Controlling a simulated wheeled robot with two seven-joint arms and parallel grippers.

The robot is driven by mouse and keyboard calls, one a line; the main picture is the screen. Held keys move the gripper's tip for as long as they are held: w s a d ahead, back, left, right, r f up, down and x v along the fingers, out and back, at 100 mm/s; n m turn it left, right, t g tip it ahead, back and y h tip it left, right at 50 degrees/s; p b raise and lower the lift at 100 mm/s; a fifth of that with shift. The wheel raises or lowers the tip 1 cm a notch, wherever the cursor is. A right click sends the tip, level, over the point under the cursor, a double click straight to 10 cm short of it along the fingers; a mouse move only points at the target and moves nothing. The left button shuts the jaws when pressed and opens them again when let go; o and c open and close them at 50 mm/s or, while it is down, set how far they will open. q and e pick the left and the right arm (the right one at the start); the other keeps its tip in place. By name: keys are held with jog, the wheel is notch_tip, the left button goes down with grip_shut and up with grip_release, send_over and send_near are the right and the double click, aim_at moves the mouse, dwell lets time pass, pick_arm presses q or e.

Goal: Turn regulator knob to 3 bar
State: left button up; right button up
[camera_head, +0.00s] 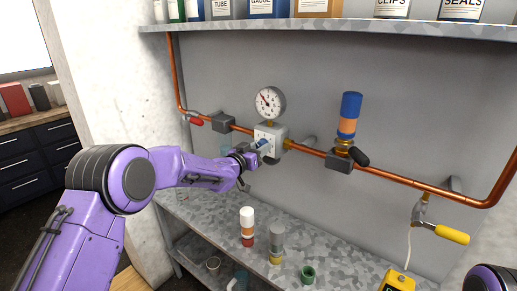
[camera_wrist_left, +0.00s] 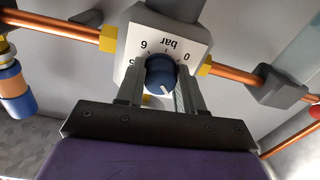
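The regulator is a white block (camera_head: 270,135) on the copper pipe, with a round gauge (camera_head: 269,103) above it. The gauge needle points to the upper left; its exact reading is too small to tell. The blue regulator knob (camera_wrist_left: 161,72) sits on a white scale plate (camera_wrist_left: 150,42) marked in bar, upside down in the left wrist view. Its white mark points down and slightly right there. My left gripper (camera_wrist_left: 160,92) has one finger on each side of the knob, apparently touching it; in the head view the gripper (camera_head: 256,150) reaches the block's front. My right gripper is out of view.
A red-handled valve (camera_head: 196,121) is left of the regulator and a blue-and-orange cylinder (camera_head: 348,115) right of it. A yellow-handled valve (camera_head: 450,233) hangs lower right. Bottles (camera_head: 247,226) and a green cup (camera_head: 308,274) stand on the metal shelf below.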

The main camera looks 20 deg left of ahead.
pick_arm(q)
jog(key=shift+a+m+b, duration=0.1)
jog(key=shift+m+b, duration=4.3)
jog(key=shift+m, duration=0.1)
jog(key=o, duration=1.1)
jog(key=shift+c, duration=0.2)
jog(key=shift+s, duration=0.1)
